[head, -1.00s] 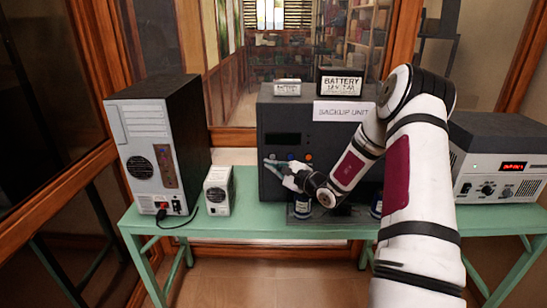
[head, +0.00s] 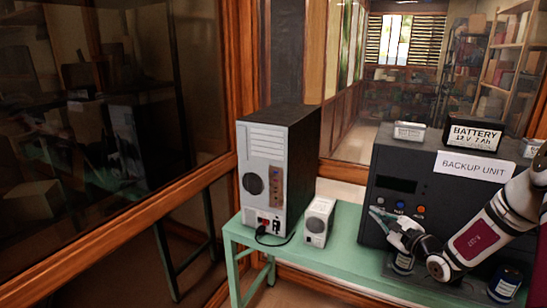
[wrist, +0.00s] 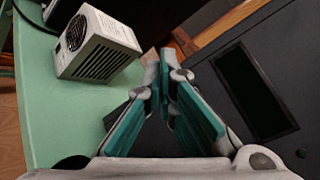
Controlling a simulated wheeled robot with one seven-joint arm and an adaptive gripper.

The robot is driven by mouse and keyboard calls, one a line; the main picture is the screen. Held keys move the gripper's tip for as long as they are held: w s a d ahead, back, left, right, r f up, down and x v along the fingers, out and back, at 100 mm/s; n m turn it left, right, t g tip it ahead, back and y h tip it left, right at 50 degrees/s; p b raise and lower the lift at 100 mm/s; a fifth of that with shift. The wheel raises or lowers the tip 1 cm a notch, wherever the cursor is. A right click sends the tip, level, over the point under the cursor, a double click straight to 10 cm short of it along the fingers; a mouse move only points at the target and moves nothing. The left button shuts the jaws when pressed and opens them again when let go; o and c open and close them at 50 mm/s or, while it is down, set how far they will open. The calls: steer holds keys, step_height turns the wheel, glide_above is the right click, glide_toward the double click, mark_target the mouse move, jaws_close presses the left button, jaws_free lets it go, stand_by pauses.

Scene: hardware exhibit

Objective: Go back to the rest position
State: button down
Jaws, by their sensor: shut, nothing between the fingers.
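My gripper (head: 380,218) is shut and empty. In the head view it is at the front face of the dark backup unit (head: 392,168), just below its row of buttons, with the arm reaching in from the right. I cannot tell whether the fingertips touch the panel. In the wrist view the teal-padded fingers (wrist: 163,62) meet at their tips, with the unit's dark front (wrist: 292,62) on the right.
A computer tower (head: 262,165) and a small white box (head: 317,222) stand left on the green table (head: 345,240). The box also shows in the wrist view (wrist: 98,45). Batteries (head: 472,134) sit on the unit. A wood-framed glass wall (head: 90,130) is at left.

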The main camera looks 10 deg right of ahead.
steer(key=s+a+r+n+g+y, duration=0.25)
steer(key=a+r+n, duration=0.2)
steer(key=a, duration=0.35)
steer(key=s+a+r+n+g+y, duration=0.1)
steer(key=a+r+n+g+y, duration=0.1)
steer(key=a+r+n+y, duration=0.45)
steer(key=s+a+r+n+g+h, duration=0.2)
steer(key=s+a+r+n+g, duration=0.15)
steer(key=s+a+g, duration=0.6)
steer(key=s+a+r+n+h, duration=0.1)
steer(key=s+a+n+h, duration=0.2)
steer(key=s, duration=0.5)
steer(key=s+a+r+n+h, duration=0.2)
steer(key=s+n, duration=0.1)
steer(key=s, duration=0.5)
steer(key=s+d+r+n+t+h, duration=0.2)
steer(key=s+d+h, duration=0.3)
steer(key=s, duration=0.3)
steer(key=shift+s+d+r+n+t+h, duration=0.3)
steer(key=shift+s+d+r+n, duration=0.15)
steer(key=shift+d+n, duration=0.35)
steer(key=shift+d, duration=0.2)
